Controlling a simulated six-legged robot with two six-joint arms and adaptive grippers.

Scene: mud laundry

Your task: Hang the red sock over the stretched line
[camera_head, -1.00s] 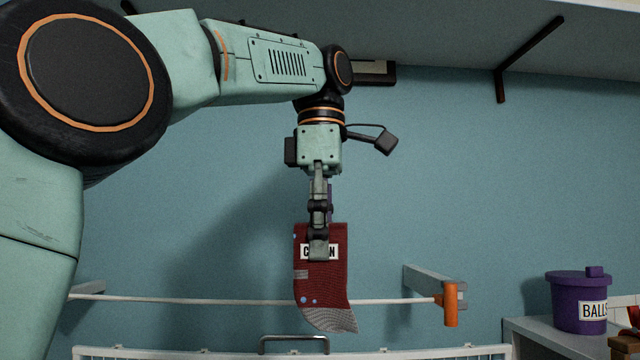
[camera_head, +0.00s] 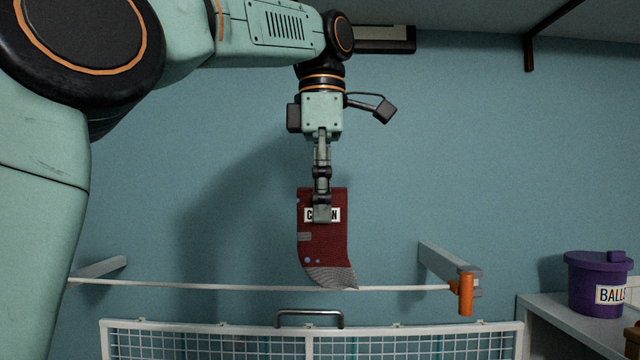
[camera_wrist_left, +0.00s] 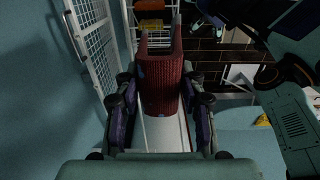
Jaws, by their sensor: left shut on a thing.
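The red sock (camera_head: 326,243) has a grey ribbed toe and a white label that my gripper partly covers. My left gripper (camera_head: 322,215) points down and is shut on the sock's upper part. The sock hangs upright, its toe overlapping the white stretched line (camera_head: 220,287) in the head view; I cannot tell if they touch. The sock also shows between the fingers in the left wrist view (camera_wrist_left: 160,80). The line runs between two grey wall brackets, with an orange end piece (camera_head: 465,294) at right. My right gripper is not seen.
A white mesh rack (camera_head: 180,338) with a grey handle (camera_head: 310,313) stands below the line. A purple lidded tub (camera_head: 598,285) labelled BALLS sits on a white shelf unit at right. A dark bracket (camera_head: 531,55) holds an overhead shelf.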

